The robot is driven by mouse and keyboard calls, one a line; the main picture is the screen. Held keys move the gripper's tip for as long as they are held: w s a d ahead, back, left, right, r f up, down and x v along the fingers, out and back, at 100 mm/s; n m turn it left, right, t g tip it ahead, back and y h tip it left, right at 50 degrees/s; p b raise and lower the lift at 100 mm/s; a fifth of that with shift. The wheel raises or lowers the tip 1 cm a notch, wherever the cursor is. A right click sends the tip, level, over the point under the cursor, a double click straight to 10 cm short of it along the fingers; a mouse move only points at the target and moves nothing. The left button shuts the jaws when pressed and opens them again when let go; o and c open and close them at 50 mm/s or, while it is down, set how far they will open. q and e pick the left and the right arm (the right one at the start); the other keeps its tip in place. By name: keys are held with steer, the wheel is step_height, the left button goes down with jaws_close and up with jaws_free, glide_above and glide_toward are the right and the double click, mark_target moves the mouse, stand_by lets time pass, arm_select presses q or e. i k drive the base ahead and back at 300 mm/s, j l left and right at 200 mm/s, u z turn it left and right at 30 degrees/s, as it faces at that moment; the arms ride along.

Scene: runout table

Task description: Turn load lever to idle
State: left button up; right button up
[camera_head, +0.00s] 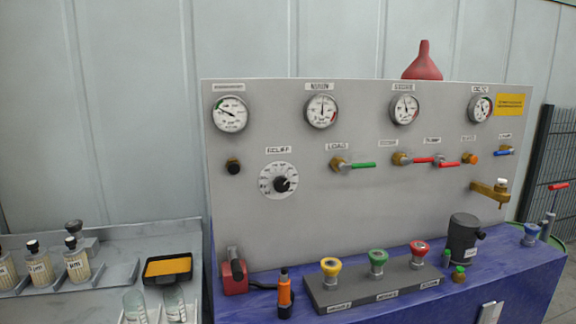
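The load lever (362,165) is a green handle on a brass valve (340,164), under a "LOAD" label (337,147) on the upright grey panel (300,230). The green handle points to the right, roughly level. Neither of my grippers shows in the head view, and nothing touches the lever.
Red-handled valves (420,160) sit right of the load lever, and a black relief dial (280,184) sits left. A brass tap (490,190) juts out at right.

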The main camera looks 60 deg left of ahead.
mark_target(341, 166)
steer(key=u, duration=1.4)
